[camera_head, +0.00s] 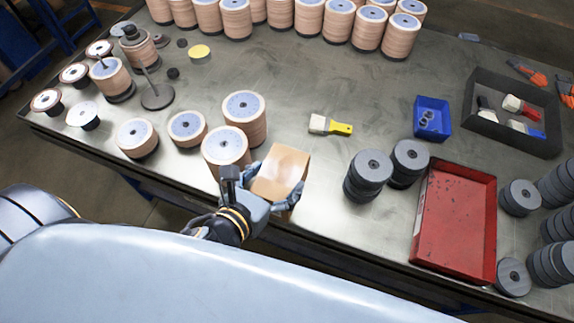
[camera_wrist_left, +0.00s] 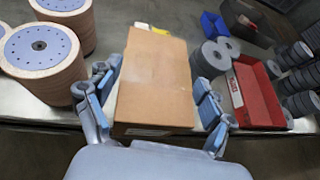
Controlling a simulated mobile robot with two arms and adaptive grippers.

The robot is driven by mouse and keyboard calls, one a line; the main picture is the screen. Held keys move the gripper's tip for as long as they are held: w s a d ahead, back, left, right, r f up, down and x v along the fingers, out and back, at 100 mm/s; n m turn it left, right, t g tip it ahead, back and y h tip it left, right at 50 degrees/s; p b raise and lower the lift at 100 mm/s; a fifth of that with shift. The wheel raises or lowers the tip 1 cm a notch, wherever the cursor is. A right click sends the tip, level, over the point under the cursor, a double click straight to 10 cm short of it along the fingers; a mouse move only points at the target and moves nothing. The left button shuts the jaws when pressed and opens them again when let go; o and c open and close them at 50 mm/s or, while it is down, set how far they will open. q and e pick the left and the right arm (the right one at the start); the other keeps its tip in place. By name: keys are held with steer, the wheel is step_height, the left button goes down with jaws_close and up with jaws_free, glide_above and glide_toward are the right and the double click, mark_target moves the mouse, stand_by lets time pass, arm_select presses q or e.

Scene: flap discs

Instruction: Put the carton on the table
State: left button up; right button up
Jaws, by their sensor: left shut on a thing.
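The carton (camera_head: 283,170) is a plain brown cardboard box near the front edge of the table (camera_head: 310,199). My left gripper (camera_head: 273,188) is shut on the carton, with fingers on its two sides. In the left wrist view the carton (camera_wrist_left: 155,80) sits between the blue-grey fingers of the gripper (camera_wrist_left: 155,110). The carton overlaps the table's front edge in the picture; I cannot tell whether its underside touches the table. My right gripper is not in view.
Stacks of tan flap discs (camera_head: 225,147) stand close left of the carton. Grey disc stacks (camera_head: 368,176) and a red tray (camera_head: 455,220) are to the right. A yellow-handled brush (camera_head: 330,125) lies behind the carton. The table's middle is mostly clear.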

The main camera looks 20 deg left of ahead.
mark_target(281, 161)
arm_select(q)
steer(key=w+f+b, duration=0.1)
steer(key=w, duration=0.1)
steer(key=w+f+b, duration=0.1)
steer(key=w, duration=0.1)
steer(key=w+a+f+b, duration=0.1)
steer(key=w+b, duration=0.1)
steer(key=shift+w+a, duration=0.1)
steer(key=shift+w, duration=0.05)
steer(key=w+f+p, duration=0.2)
steer(key=w+f, duration=0.2)
steer(key=f, duration=0.4)
steer(key=shift+w+a, duration=0.2)
steer(key=shift+a, duration=0.15)
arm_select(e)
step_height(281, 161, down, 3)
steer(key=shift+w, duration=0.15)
arm_select(q)
steer(key=shift+f, duration=0.15)
steer(key=o, duration=1.7)
steer(key=shift+f, duration=0.2)
steer(key=shift+o, duration=0.2)
steer(key=shift+s, duration=0.1)
